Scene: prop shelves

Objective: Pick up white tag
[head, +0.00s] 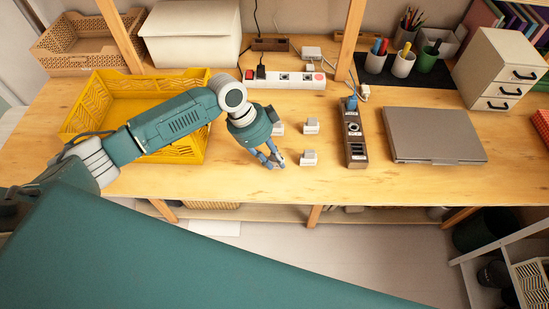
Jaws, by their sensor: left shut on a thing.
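My left gripper (274,162) reaches over the wooden bench from the left and points down near its front edge. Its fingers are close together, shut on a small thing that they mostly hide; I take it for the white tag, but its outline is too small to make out. Small white block-like pieces stand close by: one just right of the fingers (308,158), one behind it (311,126), and one partly hidden behind the wrist (279,129). My right gripper is not in view.
A yellow crate (190,153) stands left, behind my arm. A dark panel strip (354,150) and a grey laptop (435,133) lie to the right. A power strip (285,80), pen cups (403,64) and a drawer box (500,68) stand behind. Bare wood shows along the front edge.

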